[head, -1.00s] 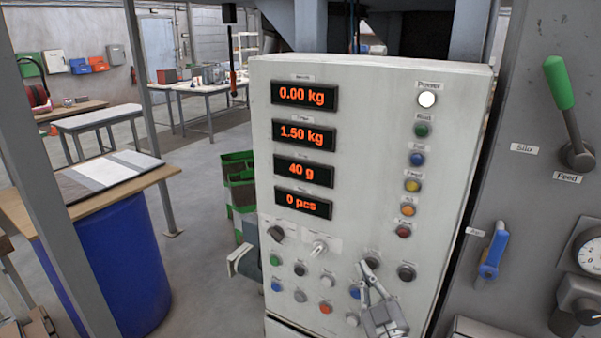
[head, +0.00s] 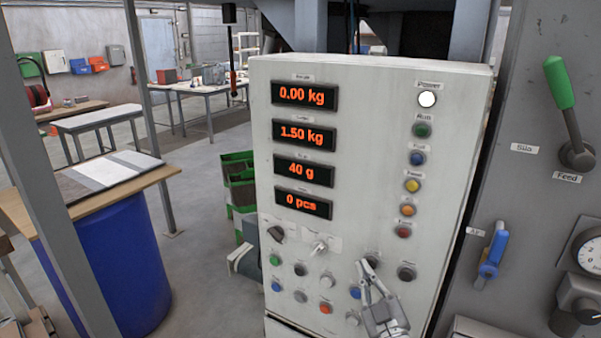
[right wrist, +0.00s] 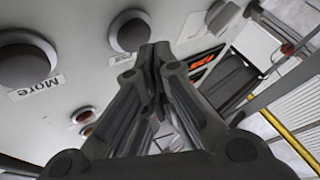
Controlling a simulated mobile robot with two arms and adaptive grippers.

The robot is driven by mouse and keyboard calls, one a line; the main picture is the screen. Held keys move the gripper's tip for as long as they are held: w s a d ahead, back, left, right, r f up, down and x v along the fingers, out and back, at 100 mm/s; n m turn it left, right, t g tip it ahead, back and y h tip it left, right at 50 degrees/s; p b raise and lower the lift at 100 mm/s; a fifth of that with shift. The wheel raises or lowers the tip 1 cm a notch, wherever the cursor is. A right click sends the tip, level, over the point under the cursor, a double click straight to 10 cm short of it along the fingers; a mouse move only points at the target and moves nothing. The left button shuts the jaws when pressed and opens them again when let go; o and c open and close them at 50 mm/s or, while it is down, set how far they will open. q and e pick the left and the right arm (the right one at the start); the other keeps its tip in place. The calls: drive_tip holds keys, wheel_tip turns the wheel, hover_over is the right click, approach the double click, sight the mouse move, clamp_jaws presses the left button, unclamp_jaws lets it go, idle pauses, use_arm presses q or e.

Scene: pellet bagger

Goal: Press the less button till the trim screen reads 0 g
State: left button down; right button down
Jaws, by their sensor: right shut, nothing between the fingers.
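The trim screen, which I take to be the third display (head: 304,171) on the pale control panel, reads 40 g; its small label is blurred. My right gripper (head: 368,266) is shut and empty, with its tips close to a dark round button (head: 371,257) low on the panel. In the right wrist view this button (right wrist: 129,32) sits just beyond the tips (right wrist: 155,50), its label partly hidden, so I cannot read it as less. Contact cannot be told. The button labelled More (right wrist: 24,66) is left of it there. My left gripper is not in view.
Other screens read 0.00 kg (head: 305,94), 1.50 kg (head: 304,133) and 0 pcs (head: 303,203). Several coloured buttons and two knobs crowd the lower panel. A green-handled lever (head: 560,85) and a blue handle (head: 494,250) stand to the right.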

drive_tip(key=shift+w+d, duration=0.15)
drive_tip(key=shift+w, duration=0.05)
drive_tip(key=shift+w+d, duration=0.15)
drive_tip(key=shift+w, duration=0.1)
idle(0.6)
drive_tip(key=shift+s+a, duration=0.4)
drive_tip(key=shift+s, duration=0.25)
drive_tip(key=s+a+p, duration=0.2)
drive_tip(key=s+a, duration=0.1)
drive_tip(key=s, duration=0.2)
drive_tip(key=shift+a, duration=0.2)
idle(1.8)
